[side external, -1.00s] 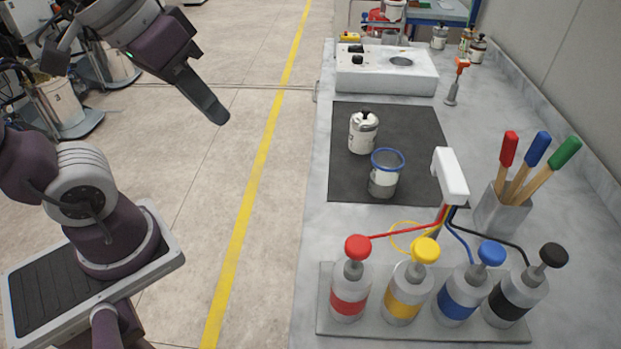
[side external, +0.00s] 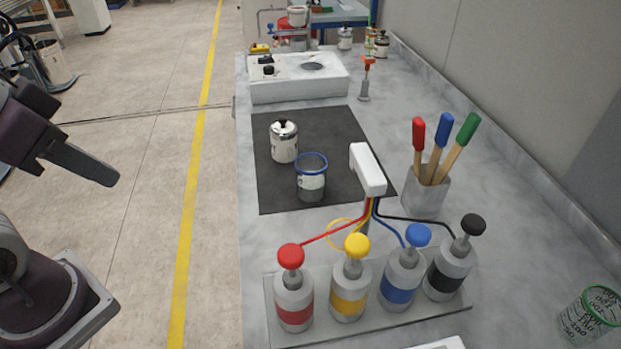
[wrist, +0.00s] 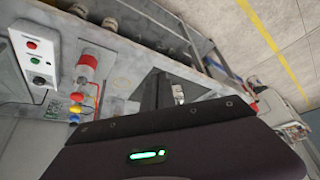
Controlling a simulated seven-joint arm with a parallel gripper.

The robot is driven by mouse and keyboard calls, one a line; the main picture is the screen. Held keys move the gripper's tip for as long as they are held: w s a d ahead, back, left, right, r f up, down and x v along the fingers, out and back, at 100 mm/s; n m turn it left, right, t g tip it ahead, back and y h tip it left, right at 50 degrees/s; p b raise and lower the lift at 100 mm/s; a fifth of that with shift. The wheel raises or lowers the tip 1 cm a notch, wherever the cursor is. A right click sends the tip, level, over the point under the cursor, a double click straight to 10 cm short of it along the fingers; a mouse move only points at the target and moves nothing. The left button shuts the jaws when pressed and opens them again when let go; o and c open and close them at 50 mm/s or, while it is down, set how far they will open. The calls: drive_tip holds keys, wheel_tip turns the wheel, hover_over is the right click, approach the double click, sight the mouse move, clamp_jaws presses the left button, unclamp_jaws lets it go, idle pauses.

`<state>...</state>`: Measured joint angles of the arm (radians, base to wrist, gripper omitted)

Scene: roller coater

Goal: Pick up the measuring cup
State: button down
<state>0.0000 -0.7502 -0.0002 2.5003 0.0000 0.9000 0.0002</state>
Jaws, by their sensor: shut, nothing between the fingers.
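A clear cup with a blue rim (side external: 311,178) stands upright on the dark mat, with grey contents low inside. Another clear cup with a green rim and dark printed markings (side external: 588,315) stands at the lower right, partly cut off by the frame. I cannot tell for sure which is the measuring cup. My gripper (side external: 112,178) is shut and empty, left of the bench over the floor, well apart from both cups. In the wrist view its dark fingers (wrist: 157,90) point toward the bench; neither cup is clear there.
A white can with a black knob (side external: 284,142) stands beside the blue-rimmed cup on the mat (side external: 270,195). Several pump bottles (side external: 349,293), a white dispenser head (side external: 367,170), hoses and a holder (side external: 427,192) of upright handles crowd the near side. A hotplate (side external: 298,80) stands behind.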

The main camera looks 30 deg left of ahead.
drive_tip(key=c, duration=2.2)
unclamp_jaws()
drive_tip(key=c, duration=0.5)
unclamp_jaws()
wheel_tip(320, 180, up, 4)
drive_tip(key=m+t+h, duration=0.4)
drive_tip(key=t, duration=0.3)
hover_over(302, 181)
drive_tip(key=f, duration=1.5)
drive_tip(key=s+f, duration=0.1)
drive_tip(key=f, duration=0.7)
drive_tip(key=shift+a+f, duration=0.1)
drive_tip(key=shift+a, duration=0.1)
drive_tip(key=x, duration=0.7)
drive_tip(key=shift+w+a+r, duration=0.2)
drive_tip(key=shift+w+a, duration=0.05)
